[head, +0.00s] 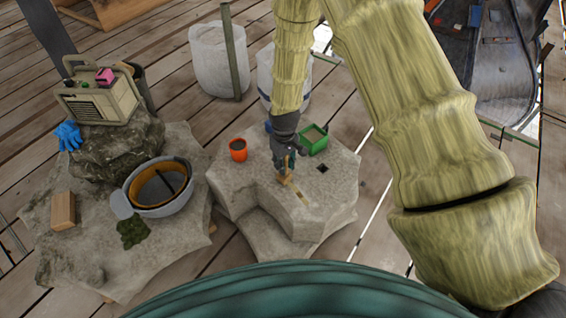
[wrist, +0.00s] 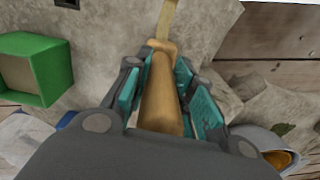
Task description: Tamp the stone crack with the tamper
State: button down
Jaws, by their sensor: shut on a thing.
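The tamper shows as a wooden handle (wrist: 160,100) between my fingers in the wrist view, and its wooden lower part (head: 286,180) shows in the head view. My gripper (head: 284,160) is shut on it and points down over the pale stone block (head: 235,185). A narrow tan strip (head: 302,198), likely the stone crack, lies on the block just to the front right of the tamper. In the wrist view a tan strip runs on beyond the handle's collar; I cannot tell whether it is tool or crack. Whether the tip touches the stone is unclear.
A green open box (head: 314,140), an orange cup (head: 238,150) and a dark square hole (head: 323,167) are on the same block. White buckets (head: 213,62) stand behind.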

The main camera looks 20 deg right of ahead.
jog(key=shift+s+d+f+p, duration=0.1)
jog(key=shift+s+d+p, duration=0.15)
jog(key=shift+s, duration=0.35)
jog(key=shift+s+d+f+p, duration=0.15)
jog(key=shift+s+p, duration=0.15)
jog(key=shift+s, duration=0.25)
jog(key=shift+s+d, duration=0.1)
jog(key=shift+s, duration=0.45)
jog(key=shift+s+d+p, duration=0.15)
jog(key=shift+s+p, duration=0.05)
jog(key=shift+p, duration=0.1)
jog(key=shift+s+d+r+p, duration=0.1)
jog(key=shift+s+d+p, duration=0.2)
jog(key=shift+s+p, duration=0.3)
jog(key=shift+s+d+r+p, duration=0.1)
jog(key=shift+s+d+p, duration=0.3)
jog(key=shift+s, duration=0.35)
jog(key=shift+s+d+r+p, duration=0.1)
jog(key=shift+s+d+p, duration=0.15)
jog(key=shift+s+p, duration=0.4)
jog(key=shift+s+d+f+p, duration=0.1)
jog(key=shift+s+d+p, duration=0.25)
jog(key=shift+s, duration=0.45)
jog(key=shift+s+d+f+p, duration=0.1)
jog(key=shift+s+d+p, duration=0.15)
jog(key=shift+s, duration=0.5)
dwell(0.5)
notch_tip(320, 180, up, 7)
jog(key=p, duration=0.5)
jog(key=shift+p, duration=0.4)
